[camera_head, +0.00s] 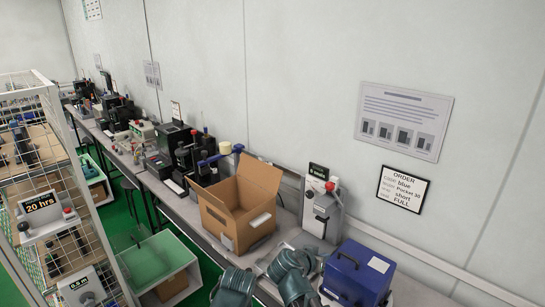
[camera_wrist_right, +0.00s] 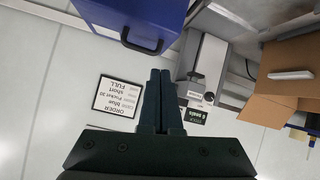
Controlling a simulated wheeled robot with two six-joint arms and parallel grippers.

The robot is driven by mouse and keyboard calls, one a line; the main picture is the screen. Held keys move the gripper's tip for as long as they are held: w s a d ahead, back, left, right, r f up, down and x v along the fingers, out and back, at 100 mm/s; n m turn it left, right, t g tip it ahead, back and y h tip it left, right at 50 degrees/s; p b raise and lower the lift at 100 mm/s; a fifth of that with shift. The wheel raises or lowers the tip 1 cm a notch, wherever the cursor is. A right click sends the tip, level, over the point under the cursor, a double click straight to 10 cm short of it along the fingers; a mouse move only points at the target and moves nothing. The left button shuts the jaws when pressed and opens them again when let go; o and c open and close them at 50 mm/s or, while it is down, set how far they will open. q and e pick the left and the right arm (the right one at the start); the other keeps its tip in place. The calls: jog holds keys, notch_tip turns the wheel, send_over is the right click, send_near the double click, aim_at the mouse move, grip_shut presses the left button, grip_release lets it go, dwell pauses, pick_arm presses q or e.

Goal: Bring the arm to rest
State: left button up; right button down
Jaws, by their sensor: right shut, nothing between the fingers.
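My right gripper (camera_head: 298,265) is low in the head view, over the bench between the cardboard box and the blue case. In the right wrist view its two dark fingers (camera_wrist_right: 161,100) lie together, shut with nothing between them. They appear apart from the things around them. A second dark teal form (camera_head: 236,285), which looks like my left arm, is at the bottom of the head view; its fingers cannot be made out.
The open cardboard box (camera_head: 225,212) and the grey tester (camera_head: 320,208) stand behind my right gripper; the blue case (camera_head: 357,274) is to its right. An order sign (camera_head: 403,189) hangs on the wall. A wire rack (camera_head: 85,190) stands left, beyond green floor.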

jog(key=s+a+f+n+g+y, duration=0.3)
jog(key=s+a+f+n+g, duration=0.1)
jog(key=s+a, duration=0.3)
jog(key=s+a+f+n+g+y, duration=0.3)
jog(key=s+a+f+n, duration=0.3)
jog(key=s, duration=0.4)
jog(key=shift+s+a+g+y, duration=0.2)
jog(key=shift+a+g+y, duration=0.2)
jog(key=shift+a+g, duration=0.2)
dwell(0.4)
